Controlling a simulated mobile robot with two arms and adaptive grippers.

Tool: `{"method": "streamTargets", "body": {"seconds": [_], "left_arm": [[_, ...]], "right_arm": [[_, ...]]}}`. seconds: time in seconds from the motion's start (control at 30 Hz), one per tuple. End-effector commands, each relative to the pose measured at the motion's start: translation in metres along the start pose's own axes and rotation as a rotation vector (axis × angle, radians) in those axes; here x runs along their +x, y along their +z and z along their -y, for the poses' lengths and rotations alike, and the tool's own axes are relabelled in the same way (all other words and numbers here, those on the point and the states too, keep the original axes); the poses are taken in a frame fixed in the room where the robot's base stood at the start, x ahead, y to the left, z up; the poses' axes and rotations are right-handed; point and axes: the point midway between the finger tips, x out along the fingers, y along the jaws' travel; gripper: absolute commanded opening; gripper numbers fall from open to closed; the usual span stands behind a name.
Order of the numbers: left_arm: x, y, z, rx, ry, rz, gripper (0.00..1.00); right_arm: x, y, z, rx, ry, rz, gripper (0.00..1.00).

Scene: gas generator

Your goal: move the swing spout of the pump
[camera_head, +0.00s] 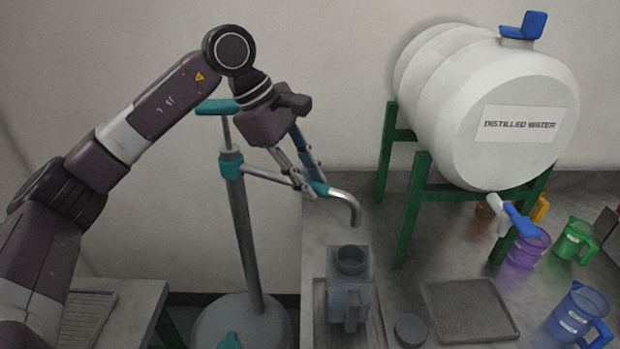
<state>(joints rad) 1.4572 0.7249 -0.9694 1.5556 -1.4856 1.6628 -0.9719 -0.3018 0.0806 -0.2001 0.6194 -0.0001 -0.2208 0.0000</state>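The pump (239,215) stands upright on a round grey base, with a teal handle at its top. Its swing spout (345,200) reaches right from the teal collar and ends in a bent metal tip above the counter's left part. My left gripper (311,186) comes down onto the spout from above. Its fingers lie on both sides of the pipe near the teal section and look closed on it; they hide part of the pipe. The spout's tip is above and close to the grey container (350,288) with a round opening. My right gripper is not in view.
A white distilled water tank (455,95) lies on a green stand (412,210) at the right. Purple (525,250), green (575,240) and blue (578,315) jugs stand on the counter. A drain tray (468,310) and a dark round cap (410,330) lie near the container.

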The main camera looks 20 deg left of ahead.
Motion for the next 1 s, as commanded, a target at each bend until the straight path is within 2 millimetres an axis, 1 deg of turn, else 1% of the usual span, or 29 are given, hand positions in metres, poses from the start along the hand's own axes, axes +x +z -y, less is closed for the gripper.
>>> {"method": "streamTargets", "body": {"seconds": [0.03,0.07,0.33,0.47,0.57,0.8,0.9,1.0], "left_arm": [[0.0,0.0,0.0,-0.001,-0.001,-0.001,0.29],[0.001,0.0,0.0,-0.001,-0.001,-0.001,0.32],[0.001,-0.001,0.0,-0.003,-0.002,-0.002,0.32],[-0.009,-0.001,0.0,-0.004,-0.001,-0.003,0.32],[-0.026,-0.001,0.0,-0.002,0.002,-0.003,0.32],[-0.078,-0.001,0.0,-0.003,0.003,-0.002,0.32],[-0.096,-0.001,0.001,-0.003,0.002,-0.002,0.32],[-0.109,-0.001,0.001,-0.003,0.0,-0.002,0.32]], "right_arm": [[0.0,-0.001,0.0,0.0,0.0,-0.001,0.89],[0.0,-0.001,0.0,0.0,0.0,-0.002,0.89],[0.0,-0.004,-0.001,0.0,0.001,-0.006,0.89],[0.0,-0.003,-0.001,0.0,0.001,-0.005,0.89],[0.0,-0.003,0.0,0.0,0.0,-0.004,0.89],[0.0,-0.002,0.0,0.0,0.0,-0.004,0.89],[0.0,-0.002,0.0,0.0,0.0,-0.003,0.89],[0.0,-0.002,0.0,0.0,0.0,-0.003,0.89]]}}
